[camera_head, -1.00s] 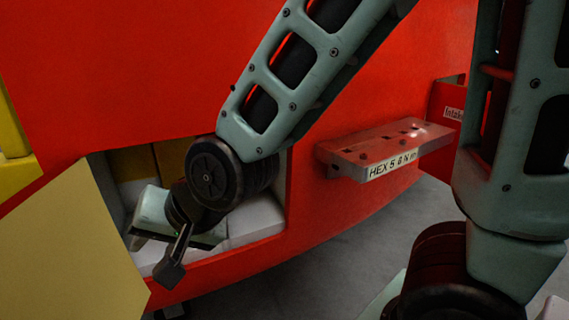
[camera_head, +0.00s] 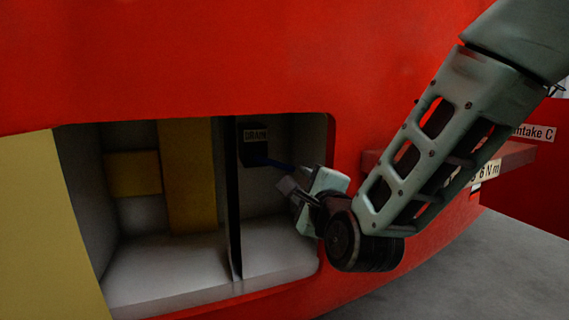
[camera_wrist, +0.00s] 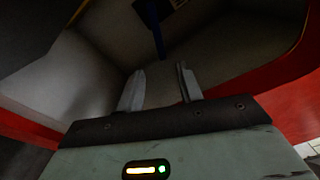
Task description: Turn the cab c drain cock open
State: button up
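The drain cock is a dark block (camera_head: 253,150) labelled DRAIN, high on the back wall of the recess's right-hand compartment. Its blue lever (camera_head: 279,164) sticks out to the right, towards my gripper. In the wrist view the blue lever (camera_wrist: 158,40) points down between the line of my two fingers, its end close to the fingertips. My gripper (camera_head: 291,184) is inside the right part of the recess opening. In the wrist view my gripper (camera_wrist: 161,70) is open, with an empty gap between the fingers. I cannot tell whether the lever touches a finger.
A thin dark divider (camera_head: 233,200) stands left of the drain cock. Yellow blocks (camera_head: 187,175) fill part of the left compartment. A yellow panel (camera_head: 45,230) is at the far left. The red rim (camera_head: 327,150) is close to my wrist. A red shelf (camera_head: 515,155) lies behind my arm.

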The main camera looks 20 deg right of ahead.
aim_at(282, 166)
jog(key=w+p, duration=0.3)
jog(key=w, duration=1.3)
jog(key=shift+w+a, duration=0.1)
jog(key=shift+w, duration=0.2)
grip_shut()
